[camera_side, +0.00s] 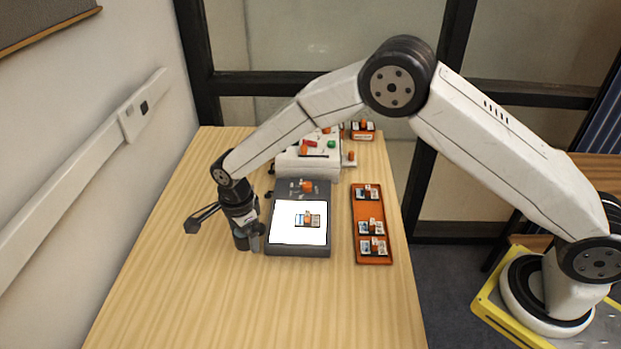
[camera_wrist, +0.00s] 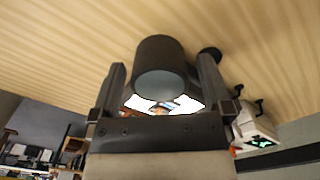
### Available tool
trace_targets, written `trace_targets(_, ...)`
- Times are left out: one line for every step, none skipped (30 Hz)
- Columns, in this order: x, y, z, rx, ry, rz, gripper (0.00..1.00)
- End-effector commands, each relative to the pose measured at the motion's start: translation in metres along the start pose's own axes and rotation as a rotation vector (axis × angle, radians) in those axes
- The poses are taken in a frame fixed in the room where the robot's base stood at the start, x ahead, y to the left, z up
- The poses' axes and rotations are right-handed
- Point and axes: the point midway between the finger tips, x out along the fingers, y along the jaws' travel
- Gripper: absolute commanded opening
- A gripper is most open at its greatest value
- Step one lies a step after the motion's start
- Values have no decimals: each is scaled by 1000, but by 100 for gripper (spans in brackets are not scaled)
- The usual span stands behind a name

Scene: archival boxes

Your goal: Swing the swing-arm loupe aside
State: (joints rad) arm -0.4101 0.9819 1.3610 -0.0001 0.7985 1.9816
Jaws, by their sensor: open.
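The loupe (camera_wrist: 160,72) shows in the wrist view as a dark cylinder with a pale bluish lens end. It stands between the two fingers of my gripper (camera_wrist: 162,62), which are spread, one on each side of it. I cannot tell whether either finger touches it. In the side view my gripper (camera_side: 250,240) points down at the left edge of the grey light box (camera_side: 281,193). The loupe and its swing arm cannot be made out clearly there, behind my gripper. A mounted slide (camera_side: 307,220) with an orange piece lies on the lit white panel, uncovered in that view.
An orange tray (camera_side: 364,206) with several mounted slides lies right of the light box. A white machine (camera_side: 308,164) with coloured parts stands behind it, with another small orange holder (camera_side: 362,131) at the back. The table (camera_side: 190,305) is clear at the front and left.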

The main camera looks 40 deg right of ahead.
Motion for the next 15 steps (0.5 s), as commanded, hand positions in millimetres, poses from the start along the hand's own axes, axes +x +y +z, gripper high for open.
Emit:
trace_targets(-2,0,0,0,0,-1,100)
trace_targets(-4,0,0,0,0,-1,100)
trace_targets(-7,0,0,0,-1,-1,100)
trace_targets(-10,0,0,0,-1,-2,100)
trace_targets(-13,0,0,0,-1,-2,100)
trace_targets(-17,0,0,0,-1,-2,100)
trace_targets(-20,0,0,0,-1,-2,100)
trace_targets(-24,0,0,0,-1,-2,100)
trace_targets(-29,0,0,0,-1,-3,100)
trace_targets(-33,-1,0,0,-2,-4,100)
trace_targets(-37,-1,0,0,-1,-3,100)
trace_targets(-43,-1,0,0,-1,-3,100)
trace_targets(-47,-1,0,0,-2,-4,100)
trace_targets(-51,-1,0,0,-2,-4,100)
trace_targets(-56,-1,0,0,-1,-3,100)
